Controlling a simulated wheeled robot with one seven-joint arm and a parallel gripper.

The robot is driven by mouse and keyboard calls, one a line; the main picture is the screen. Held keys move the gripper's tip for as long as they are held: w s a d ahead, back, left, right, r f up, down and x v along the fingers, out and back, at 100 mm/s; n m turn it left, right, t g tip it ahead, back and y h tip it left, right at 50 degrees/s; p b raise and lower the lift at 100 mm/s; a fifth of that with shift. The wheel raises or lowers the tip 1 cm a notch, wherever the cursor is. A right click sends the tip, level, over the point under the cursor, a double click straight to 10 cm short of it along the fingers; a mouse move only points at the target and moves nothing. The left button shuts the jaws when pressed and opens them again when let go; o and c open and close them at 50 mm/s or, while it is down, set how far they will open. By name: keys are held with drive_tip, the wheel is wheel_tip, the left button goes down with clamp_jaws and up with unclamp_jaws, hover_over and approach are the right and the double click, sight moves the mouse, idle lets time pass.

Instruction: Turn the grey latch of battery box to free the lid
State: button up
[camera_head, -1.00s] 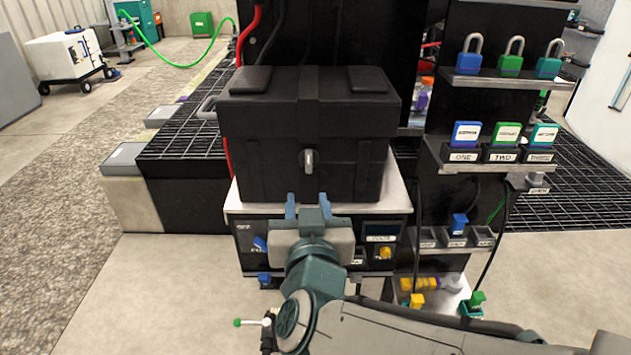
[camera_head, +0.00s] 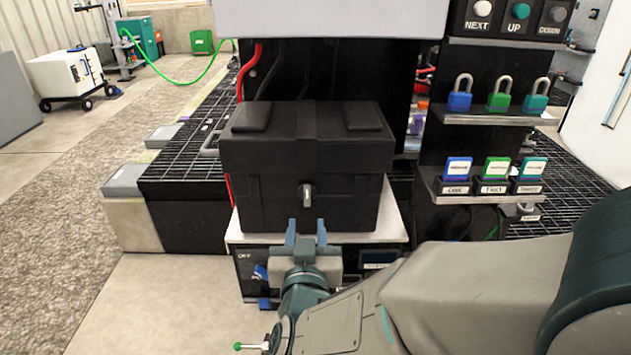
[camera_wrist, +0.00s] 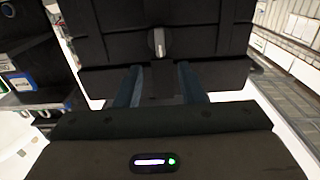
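The black battery box (camera_head: 345,200) stands on a white-topped stand, with its lid (camera_head: 300,150) down. The grey latch (camera_head: 307,193) sits upright at the middle of the box's front face, just under the lid edge. It also shows in the wrist view (camera_wrist: 158,42), beyond and between the fingers. My gripper (camera_head: 306,232) is in front of the box, a little below the latch. Its two blue fingers are spread apart with nothing between them. In the wrist view the open fingers (camera_wrist: 157,85) point toward the box front, apart from the latch.
Push buttons (camera_head: 520,12) are at the upper right. A pale panel (camera_head: 330,18) is above the box. The floor at left front is clear.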

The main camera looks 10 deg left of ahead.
sight(307, 197)
drive_tip(key=x, duration=0.8)
drive_tip(key=shift+w+a, duration=0.1)
drive_tip(key=shift+w, duration=0.15)
clamp_jaws()
